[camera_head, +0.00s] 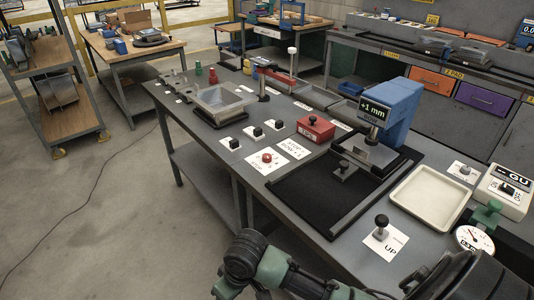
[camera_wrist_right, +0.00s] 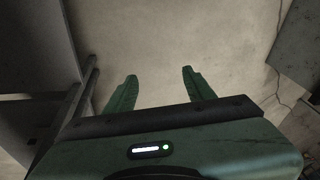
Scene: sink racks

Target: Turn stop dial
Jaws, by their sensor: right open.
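A red round knob (camera_head: 267,158) sits on a white plate on the workbench, left of a white card (camera_head: 294,149) whose print seems to include the word STOP. Several black knobs on white plates, one of them the nearest (camera_head: 233,143), stand in a row behind it. I cannot tell for sure which of these is the stop dial. My right gripper (camera_wrist_right: 159,76) is open and empty in the right wrist view, with bare floor beyond its fingers and no dial between them. My left gripper is in neither view.
The grey workbench (camera_head: 222,128) also carries a red box (camera_head: 316,127), a blue gauge with a "+1 mm" display (camera_head: 390,103), a cream tray (camera_head: 430,196) and a black knob on a card marked UP (camera_head: 382,224). Concrete floor lies open to the left.

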